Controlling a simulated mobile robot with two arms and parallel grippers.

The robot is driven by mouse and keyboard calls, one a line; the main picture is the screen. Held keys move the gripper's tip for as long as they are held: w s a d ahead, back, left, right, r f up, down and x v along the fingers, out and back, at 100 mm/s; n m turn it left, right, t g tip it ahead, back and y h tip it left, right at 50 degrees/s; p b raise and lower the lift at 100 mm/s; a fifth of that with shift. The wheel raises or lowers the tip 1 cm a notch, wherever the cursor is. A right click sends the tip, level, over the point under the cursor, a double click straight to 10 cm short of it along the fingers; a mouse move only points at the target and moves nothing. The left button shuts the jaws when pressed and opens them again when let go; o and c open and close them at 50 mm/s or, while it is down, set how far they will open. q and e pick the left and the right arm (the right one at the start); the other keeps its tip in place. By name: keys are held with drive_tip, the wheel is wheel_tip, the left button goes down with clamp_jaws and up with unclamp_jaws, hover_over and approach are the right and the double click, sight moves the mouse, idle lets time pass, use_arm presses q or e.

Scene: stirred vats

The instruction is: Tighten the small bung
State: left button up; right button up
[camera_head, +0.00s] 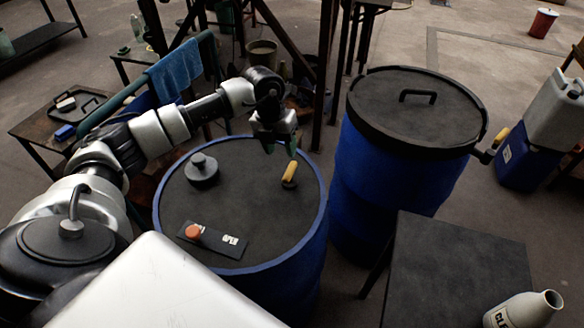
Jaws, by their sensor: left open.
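A blue drum (175,220) with a dark flat top stands in front of me. On its top are a black round bung with a knob (202,170), at the left, and a smaller fitting with a yellow grip (290,174), at the right. I take the yellow-gripped one for the small bung, but cannot tell for sure; its base is small and dark. My left gripper (280,148) hangs open above the drum's far right part, its fingers pointing down. It is just above and behind the yellow grip, seemingly apart from it. My right gripper is not in view.
A dark plate with an orange button (194,232) lies on the drum's near part. A second blue drum with a black handled lid (415,105) stands to the right. A dark table (450,265) holds a tilted-looking bottle (524,311). A blue towel (174,72) hangs behind my arm.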

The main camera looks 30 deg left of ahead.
sight(288, 170)
use_arm(q)
drive_tip(key=f, duration=0.2)
drive_tip(key=d+f, duration=0.1)
drive_tip(key=f, duration=0.3)
drive_tip(key=shift+w+d+p, duration=0.25)
drive_tip(key=shift+d+p, duration=0.05)
drive_tip(key=shift+d, duration=0.05)
drive_tip(key=shift+f, duration=0.75)
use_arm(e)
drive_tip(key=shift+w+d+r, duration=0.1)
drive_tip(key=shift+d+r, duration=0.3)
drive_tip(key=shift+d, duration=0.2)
use_arm(q)
drive_tip(key=shift+d, duration=0.1)
drive_tip(key=shift+c, duration=0.5)
clamp_jaws()
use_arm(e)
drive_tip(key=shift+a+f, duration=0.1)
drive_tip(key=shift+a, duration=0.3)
